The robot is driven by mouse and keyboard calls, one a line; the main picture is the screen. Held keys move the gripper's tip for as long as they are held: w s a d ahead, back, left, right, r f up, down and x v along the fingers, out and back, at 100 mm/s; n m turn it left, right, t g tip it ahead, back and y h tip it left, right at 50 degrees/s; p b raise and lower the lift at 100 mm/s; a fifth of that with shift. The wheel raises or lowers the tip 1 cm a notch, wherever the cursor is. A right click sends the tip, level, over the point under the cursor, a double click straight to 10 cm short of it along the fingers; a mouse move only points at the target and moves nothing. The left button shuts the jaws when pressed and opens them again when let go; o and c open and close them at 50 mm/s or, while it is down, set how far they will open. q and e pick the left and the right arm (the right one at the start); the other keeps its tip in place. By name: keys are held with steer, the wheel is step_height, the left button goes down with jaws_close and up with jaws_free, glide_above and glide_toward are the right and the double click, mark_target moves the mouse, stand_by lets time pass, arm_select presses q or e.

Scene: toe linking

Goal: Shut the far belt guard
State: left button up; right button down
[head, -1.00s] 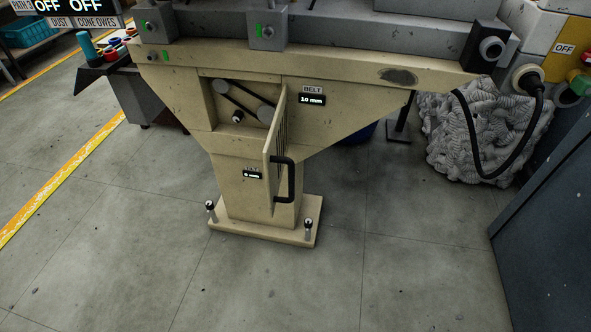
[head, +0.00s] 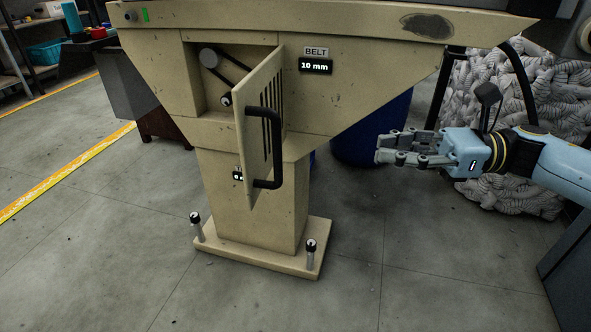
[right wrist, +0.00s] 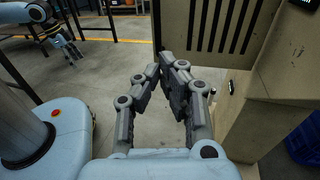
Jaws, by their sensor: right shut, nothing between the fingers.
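The belt guard (head: 262,85) is a beige slotted panel with a black bar handle (head: 278,150). It stands open, swung out toward me from the belt recess (head: 222,62), where pulleys and a dark belt show. The guard also shows at the top of the right wrist view (right wrist: 175,25), ahead of the fingers. My right gripper (head: 388,150) is shut and empty, to the right of the guard and clear of it. My left gripper (right wrist: 72,50) shows small at the upper left of the right wrist view; its finger opening is unclear.
The beige pedestal (head: 245,195) has a base plate with upright bolts. A display (head: 315,66) reads 10 mm under a BELT label. A blue bin (head: 372,135) stands behind, and a pale knitted pile (head: 480,90) lies behind my right arm. The front floor is clear.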

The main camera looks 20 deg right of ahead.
steer(key=b, duration=0.2)
glide_toward(280, 151)
steer(key=w+a, duration=0.2)
steer(key=a, duration=0.2)
steer(key=w+a+f+b, duration=0.1)
steer(key=shift+a, duration=0.4)
arm_select(q)
steer(key=w+r+t, duration=0.1)
steer(key=w+d+t, duration=0.1)
steer(key=shift+w+d+r, duration=0.1)
steer(key=shift+w+r, duration=0.25)
arm_select(e)
steer(key=shift+w+a+r, duration=0.1)
steer(key=shift+w+a, duration=0.1)
steer(key=shift+a, duration=0.15)
